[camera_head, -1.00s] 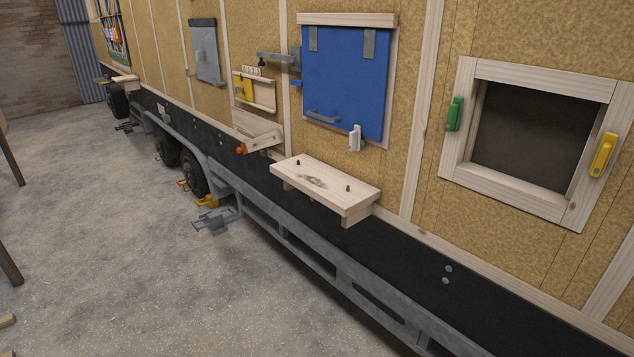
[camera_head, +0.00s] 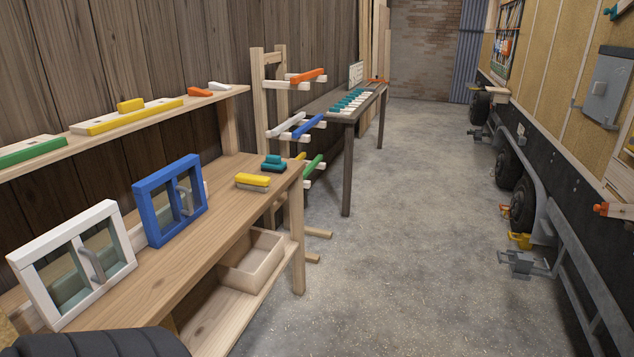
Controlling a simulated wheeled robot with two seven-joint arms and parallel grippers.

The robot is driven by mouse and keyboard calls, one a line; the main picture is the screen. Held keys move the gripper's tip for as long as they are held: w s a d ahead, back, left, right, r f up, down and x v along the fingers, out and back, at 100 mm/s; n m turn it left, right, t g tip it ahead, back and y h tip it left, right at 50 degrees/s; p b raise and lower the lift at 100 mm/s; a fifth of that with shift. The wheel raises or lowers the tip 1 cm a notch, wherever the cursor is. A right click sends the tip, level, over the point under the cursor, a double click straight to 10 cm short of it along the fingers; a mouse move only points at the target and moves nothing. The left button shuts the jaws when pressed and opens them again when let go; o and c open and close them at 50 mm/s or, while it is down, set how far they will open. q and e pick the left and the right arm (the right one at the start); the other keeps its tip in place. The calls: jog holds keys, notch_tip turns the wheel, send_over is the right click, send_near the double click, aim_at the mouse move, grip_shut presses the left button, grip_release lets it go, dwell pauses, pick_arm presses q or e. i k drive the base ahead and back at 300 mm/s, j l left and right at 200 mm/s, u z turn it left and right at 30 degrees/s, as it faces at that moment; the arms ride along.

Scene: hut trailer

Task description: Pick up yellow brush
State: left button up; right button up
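A yellow brush (camera_head: 253,179) with a grey-brown underside lies on the wooden workbench (camera_head: 222,200), near its far right end. A teal brush-like block (camera_head: 273,162) lies just behind it. Another yellow block (camera_head: 131,105) sits on a long yellow-edged piece on the upper shelf. Neither of my grippers shows in the view. A dark, ribbed shape fills the bottom left corner.
A white window frame (camera_head: 73,263) and a blue window frame (camera_head: 169,200) stand on the bench to the left. An open wooden box (camera_head: 252,256) sits on the lower shelf. The concrete floor (camera_head: 400,230) is clear between the bench and the trailer (camera_head: 557,225).

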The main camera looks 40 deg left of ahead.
aim_at(250, 181)
jog(key=u, duration=1.85)
jog(key=i+l+u, duration=0.2)
jog(key=i+l, duration=0.2)
jog(key=l, duration=0.25)
jog(key=i+l, duration=0.2)
jog(key=i+l+u, duration=0.15)
jog(key=l, duration=0.3)
